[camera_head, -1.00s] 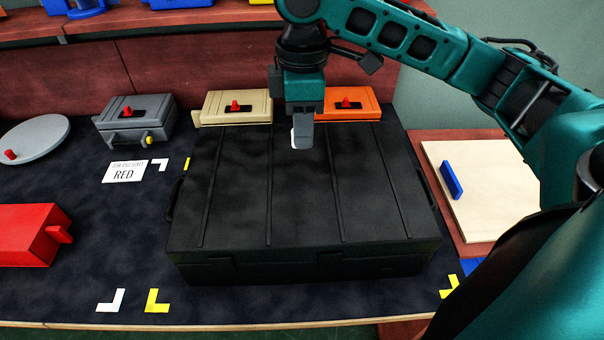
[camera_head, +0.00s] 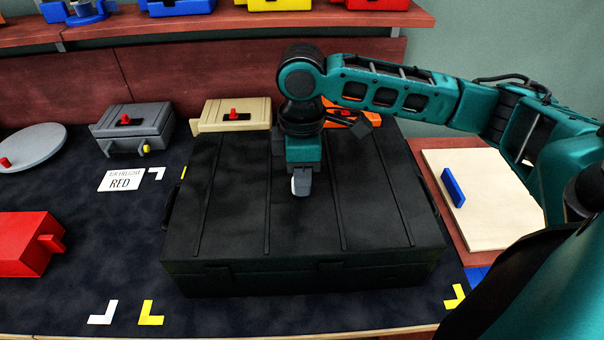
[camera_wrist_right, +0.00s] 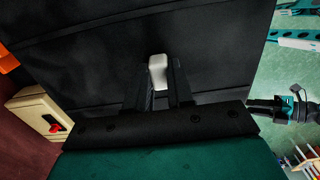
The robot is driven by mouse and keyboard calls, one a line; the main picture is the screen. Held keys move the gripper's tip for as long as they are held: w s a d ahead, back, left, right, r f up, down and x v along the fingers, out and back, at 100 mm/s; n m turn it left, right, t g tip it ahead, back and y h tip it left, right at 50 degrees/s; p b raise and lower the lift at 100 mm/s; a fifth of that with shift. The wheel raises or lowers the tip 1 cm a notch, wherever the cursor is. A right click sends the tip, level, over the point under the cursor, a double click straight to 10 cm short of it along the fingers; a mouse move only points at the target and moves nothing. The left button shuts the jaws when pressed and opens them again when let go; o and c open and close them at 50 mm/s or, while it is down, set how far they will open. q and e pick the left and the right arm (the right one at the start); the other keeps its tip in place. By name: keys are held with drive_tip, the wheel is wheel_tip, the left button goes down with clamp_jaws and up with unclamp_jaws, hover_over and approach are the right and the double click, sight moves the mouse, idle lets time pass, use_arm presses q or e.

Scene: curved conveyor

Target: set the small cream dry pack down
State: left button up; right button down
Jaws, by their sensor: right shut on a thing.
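The small cream dry pack (camera_head: 300,187) looks whitish and is held between the fingertips of my right gripper (camera_head: 301,178). In the right wrist view the pack (camera_wrist_right: 158,70) pokes out between the two dark fingers of my right gripper (camera_wrist_right: 160,85), which are shut on it. The gripper points down over the lid of a large black case (camera_head: 235,235). Whether the pack touches the lid is hard to tell. My left gripper does not show in the head view.
Behind the case stand a grey box (camera_head: 128,133), a cream box (camera_head: 225,118) and a partly hidden orange box (camera_head: 367,126). A red box (camera_head: 22,245) and a grey disc (camera_head: 38,148) are at left. A pale board (camera_head: 490,200) lies at right. The lid around the gripper is clear.

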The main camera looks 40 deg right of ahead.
drive_tip(key=c, duration=1.4)
unclamp_jaws()
drive_tip(key=shift+f, duration=0.1)
drive_tip(key=shift+c, duration=0.2)
drive_tip(key=o, duration=0.4)
drive_tip(key=shift+o, duration=0.3)
wheel_tip(320, 180, up, 12)
drive_tip(key=p, duration=0.2)
